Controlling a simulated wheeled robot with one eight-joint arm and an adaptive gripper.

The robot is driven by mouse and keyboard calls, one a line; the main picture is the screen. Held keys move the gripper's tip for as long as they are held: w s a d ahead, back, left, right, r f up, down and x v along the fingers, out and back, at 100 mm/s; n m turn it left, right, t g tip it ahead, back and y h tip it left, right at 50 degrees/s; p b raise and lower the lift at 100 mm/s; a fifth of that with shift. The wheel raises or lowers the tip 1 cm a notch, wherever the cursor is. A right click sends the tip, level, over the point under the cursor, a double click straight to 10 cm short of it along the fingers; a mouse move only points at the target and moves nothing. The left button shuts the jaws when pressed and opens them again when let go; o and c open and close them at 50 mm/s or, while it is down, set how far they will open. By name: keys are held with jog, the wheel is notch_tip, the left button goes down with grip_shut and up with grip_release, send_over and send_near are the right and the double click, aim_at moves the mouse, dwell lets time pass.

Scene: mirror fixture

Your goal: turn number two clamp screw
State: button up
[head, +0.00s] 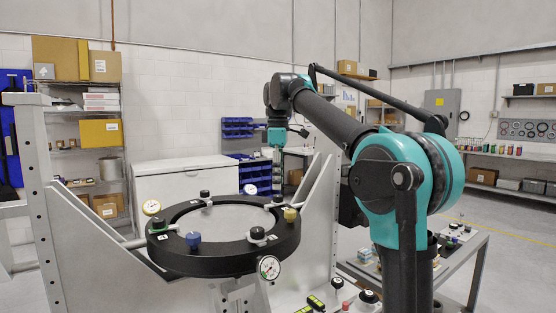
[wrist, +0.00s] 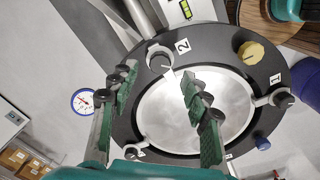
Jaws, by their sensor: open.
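The black ring fixture (head: 220,262) stands in front of me, with a pale round mirror (wrist: 160,112) inside it in the wrist view. The number two clamp screw (wrist: 160,60) is a dark round knob with a light pointer line, beside the white label 2 (wrist: 182,46). My gripper (wrist: 158,76) is open and empty, its green-padded fingers spread to either side below the knob in the picture. The knob shows unobstructed between and beyond the fingertips. I see no contact; the height gap is unclear. In the head view my gripper (head: 277,150) hangs above the ring's far side.
The number one clamp knob (wrist: 282,98), a yellow knob (wrist: 251,52) and a blue knob (wrist: 263,143) sit around the ring. A dial gauge (wrist: 82,101) is beside the ring. Grey side plates (head: 85,220) flank the fixture. A cart (head: 455,260) stands at right.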

aim_at(278, 195)
notch_tip(278, 195, up, 8)
dwell(0.4)
